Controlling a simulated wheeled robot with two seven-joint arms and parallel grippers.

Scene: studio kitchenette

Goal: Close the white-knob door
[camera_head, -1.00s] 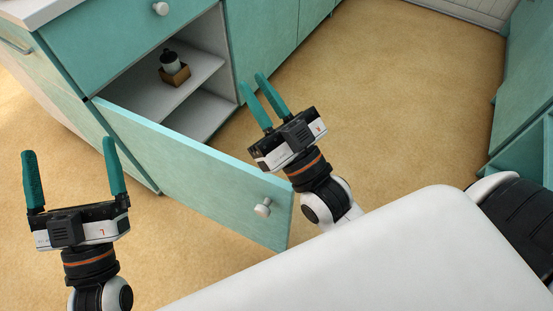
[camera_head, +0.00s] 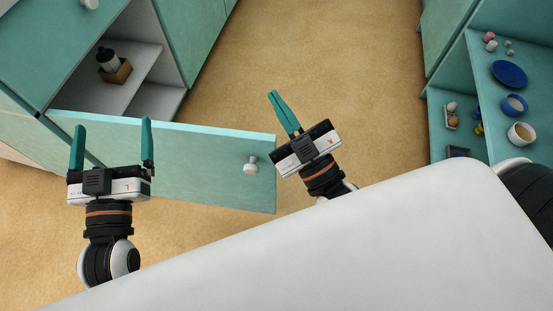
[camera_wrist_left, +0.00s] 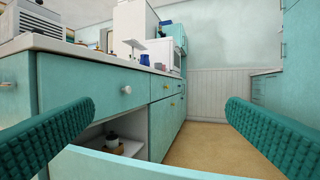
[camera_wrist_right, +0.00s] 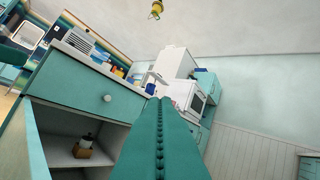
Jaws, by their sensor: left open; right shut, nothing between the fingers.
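The teal door (camera_head: 205,160) with the white knob (camera_head: 251,166) stands wide open in the head view, swung out from the lower cabinet. Its top edge (camera_wrist_left: 130,166) crosses the bottom of the left wrist view. My left gripper (camera_head: 112,140) is open and empty, in front of the door near its hinge end. My right gripper (camera_head: 283,112) is shut and empty, just right of the door's free edge and apart from the knob. In the right wrist view its closed fingers (camera_wrist_right: 160,140) fill the lower middle, and part of the door (camera_wrist_right: 36,145) shows at the left.
Inside the open cabinet, a small dark-and-white item in a brown box (camera_head: 115,70) sits on the shelf (camera_head: 140,72). A drawer with a white knob (camera_wrist_right: 108,98) is above. An open shelf unit (camera_head: 478,75) with dishes stands right. Tan floor (camera_head: 330,60) between is clear.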

